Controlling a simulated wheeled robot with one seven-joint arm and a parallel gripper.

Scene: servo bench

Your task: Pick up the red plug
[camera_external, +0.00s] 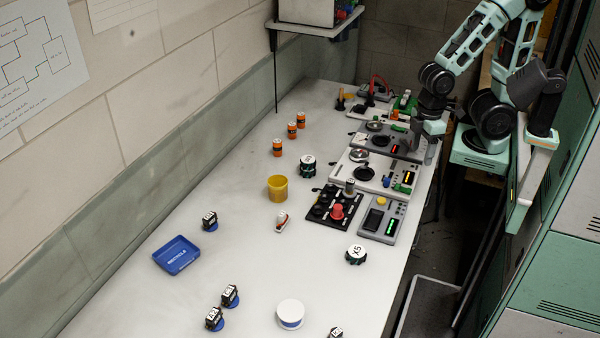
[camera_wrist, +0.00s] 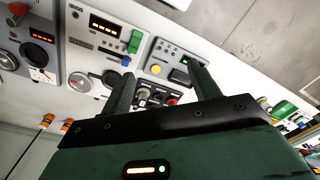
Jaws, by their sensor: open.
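A red round-topped piece (camera_external: 337,211) sits on a black panel (camera_external: 318,216) at the bench's right side; I cannot tell for sure that it is the red plug. A small red piece (camera_wrist: 171,102) also shows between my fingers in the wrist view, well beyond them. My gripper (camera_wrist: 162,84) has its two dark fingers spread apart with nothing between them. In the external view my gripper (camera_external: 431,127) is above the right edge of the bench, farther back than the black panel and apart from it. Its fingertips are hard to make out there.
Grey and white instrument panels (camera_external: 362,172) line the bench's right edge. A yellow cup (camera_external: 277,188), orange cans (camera_external: 292,131), a blue tray (camera_external: 177,255) and a white round tub (camera_external: 290,313) stand on the bench. A red looped cable (camera_external: 379,82) is at the back. The front middle is mostly clear.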

